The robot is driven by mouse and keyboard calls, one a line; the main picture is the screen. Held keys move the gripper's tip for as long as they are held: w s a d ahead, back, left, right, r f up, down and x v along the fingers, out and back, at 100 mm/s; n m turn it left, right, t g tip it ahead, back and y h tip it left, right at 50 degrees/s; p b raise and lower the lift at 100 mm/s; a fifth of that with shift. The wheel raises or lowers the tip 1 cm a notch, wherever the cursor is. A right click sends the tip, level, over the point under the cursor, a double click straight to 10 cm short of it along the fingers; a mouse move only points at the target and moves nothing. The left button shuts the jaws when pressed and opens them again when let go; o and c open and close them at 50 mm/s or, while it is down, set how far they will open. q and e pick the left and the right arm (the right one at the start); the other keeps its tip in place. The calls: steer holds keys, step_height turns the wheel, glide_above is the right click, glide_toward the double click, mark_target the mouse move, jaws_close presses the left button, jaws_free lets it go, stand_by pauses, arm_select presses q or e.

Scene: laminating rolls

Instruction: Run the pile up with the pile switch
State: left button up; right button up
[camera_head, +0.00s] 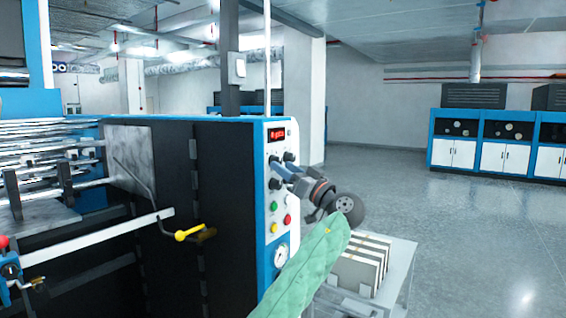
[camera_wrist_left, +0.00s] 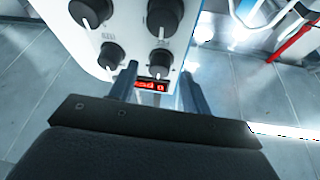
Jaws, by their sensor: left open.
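The control panel (camera_head: 278,215) is a white, blue-edged face on the end of the machine, with a red display (camera_head: 277,134), black knobs and coloured buttons. My left gripper (camera_head: 283,173) is at the panel's upper knobs, with its arm in a green sleeve. In the left wrist view, its open fingers (camera_wrist_left: 160,72) stand on either side of a black knob (camera_wrist_left: 160,62) and the red display (camera_wrist_left: 152,85). Whether they touch the knob, I cannot tell. Labels are too small to read, so I cannot tell which knob is the pile switch. My right gripper is not in view.
A yellow-ended lever (camera_head: 190,234) sticks out from the machine's dark side. A pale cart (camera_head: 398,262) with upright boards stands right of the panel. Blue and white cabinets (camera_head: 490,155) line the far wall. The floor between is clear.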

arm_select(q)
steer(key=shift+w+a+r, duration=0.25)
steer(key=shift+w+a, duration=0.25)
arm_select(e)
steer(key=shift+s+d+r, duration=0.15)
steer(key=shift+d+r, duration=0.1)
arm_select(q)
steer(key=shift+c, duration=0.5)
steer(key=c, duration=0.9)
